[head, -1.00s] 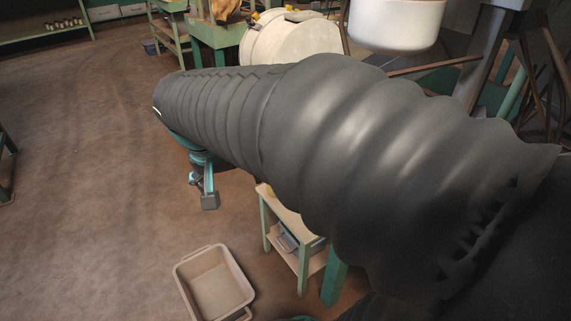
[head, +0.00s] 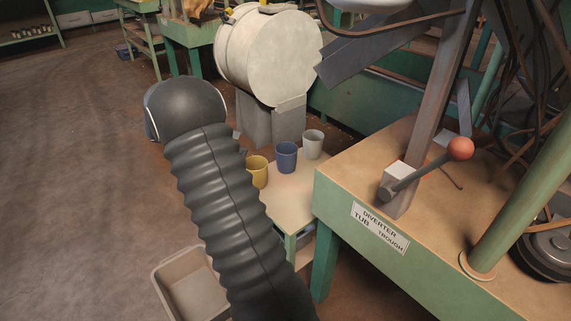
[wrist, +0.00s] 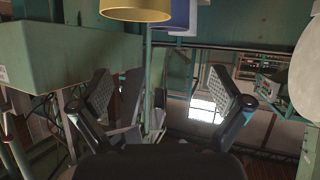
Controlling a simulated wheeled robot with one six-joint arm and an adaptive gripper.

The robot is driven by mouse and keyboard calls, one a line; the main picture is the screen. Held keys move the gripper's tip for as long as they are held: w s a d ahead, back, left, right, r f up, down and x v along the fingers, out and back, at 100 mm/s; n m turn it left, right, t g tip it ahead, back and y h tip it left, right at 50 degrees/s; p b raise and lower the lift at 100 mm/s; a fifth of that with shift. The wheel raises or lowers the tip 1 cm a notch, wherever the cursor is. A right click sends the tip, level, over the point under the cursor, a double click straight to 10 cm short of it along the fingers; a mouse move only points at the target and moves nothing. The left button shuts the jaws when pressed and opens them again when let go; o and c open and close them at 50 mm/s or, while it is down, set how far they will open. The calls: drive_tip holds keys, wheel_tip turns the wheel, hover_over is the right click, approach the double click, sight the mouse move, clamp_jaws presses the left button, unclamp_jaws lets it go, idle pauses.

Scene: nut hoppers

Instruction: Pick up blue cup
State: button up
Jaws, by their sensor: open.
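The blue cup (head: 287,158) stands upright on a small pale-topped table (head: 287,206), between a yellow cup (head: 258,173) and a pale grey cup (head: 313,144). In the wrist view my gripper (wrist: 164,82) is open, its two pads wide apart with nothing held between them. Part of the blue cup (wrist: 183,16) shows at the top edge of that view, partly behind the yellow cup (wrist: 135,11). Both are cut off by the frame and apart from the fingers. My gripper is hidden behind my arm in the head view.
A green bench (head: 335,202) with a red-knobbed lever (head: 460,149) stands close right of the small table. A large cream drum (head: 280,60) is behind the cups. A beige tub (head: 190,292) sits on the floor, partly behind my arm. The floor at left is open.

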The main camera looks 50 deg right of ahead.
drive_tip(key=w+d+f+m, duration=0.1)
drive_tip(key=f, duration=0.1)
approach(296, 150)
drive_tip(key=shift+g+h, duration=0.3)
drive_tip(key=shift+f+b+x, duration=0.15)
drive_tip(key=shift+f+x, duration=0.05)
drive_tip(key=shift+x, duration=1.1)
drive_tip(key=shift+f+b+x, duration=0.15)
drive_tip(key=shift+f+x, duration=0.05)
drive_tip(key=shift+x, duration=1.15)
drive_tip(key=shift+w+a, duration=0.1)
drive_tip(key=c, duration=0.9)
